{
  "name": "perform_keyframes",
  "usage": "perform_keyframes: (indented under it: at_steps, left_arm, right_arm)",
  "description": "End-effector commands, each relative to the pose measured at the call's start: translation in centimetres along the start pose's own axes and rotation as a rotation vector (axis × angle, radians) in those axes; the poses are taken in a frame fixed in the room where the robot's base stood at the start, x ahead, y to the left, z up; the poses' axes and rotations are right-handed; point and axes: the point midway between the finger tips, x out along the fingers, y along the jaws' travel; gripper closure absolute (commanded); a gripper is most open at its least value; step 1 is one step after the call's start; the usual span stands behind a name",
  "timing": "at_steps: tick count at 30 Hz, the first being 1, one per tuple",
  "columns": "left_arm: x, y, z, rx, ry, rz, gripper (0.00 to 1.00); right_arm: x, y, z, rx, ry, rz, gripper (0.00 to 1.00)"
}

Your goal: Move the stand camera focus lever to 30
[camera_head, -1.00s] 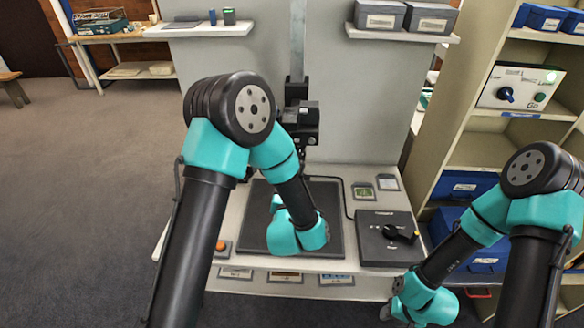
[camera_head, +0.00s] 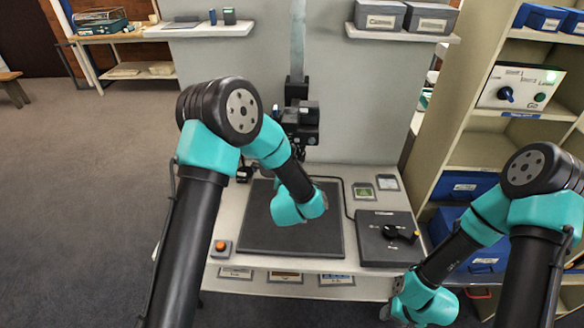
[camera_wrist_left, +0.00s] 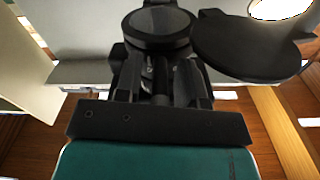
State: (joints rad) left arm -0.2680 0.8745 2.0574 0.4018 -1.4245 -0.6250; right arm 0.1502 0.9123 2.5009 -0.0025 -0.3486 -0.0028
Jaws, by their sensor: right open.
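The stand camera (camera_head: 300,122) is a black unit on a grey column above a dark mat (camera_head: 320,237).
An orange button (camera_head: 220,246) sits at the mat's left. Two small cards (camera_head: 363,192) lie behind the control box. A shelf unit (camera_head: 455,160) with blue boxes stands at the right. A dark flat paddle-shaped part (camera_wrist_left: 250,45) lies beside the round part.

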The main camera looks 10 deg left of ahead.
Motion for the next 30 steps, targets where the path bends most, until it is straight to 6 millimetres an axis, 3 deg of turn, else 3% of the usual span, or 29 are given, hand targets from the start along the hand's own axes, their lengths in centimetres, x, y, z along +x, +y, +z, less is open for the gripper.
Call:
perform_keyframes:
  at_steps: [11, 23, 30]
  left_arm:
    - [0.0, 0.0, 0.0, 0.0, 0.0, 0.0, 1.0]
    - [0.0, 0.1, 0.0, 0.0, 0.0, 0.0, 1.0]
    - [0.0, 1.5, -0.3, 0.0, 0.001, 0.001, 1.0]
  right_arm:
    - [0.0, 0.0, 0.0, 0.0, 0.0, 0.0, 0.57]
    - [0.0, 0.0, 0.0, 0.0, 0.0, 0.0, 0.57]
    - [0.0, 0.0, 0.0, 0.0, 0.0, 0.0, 0.57]
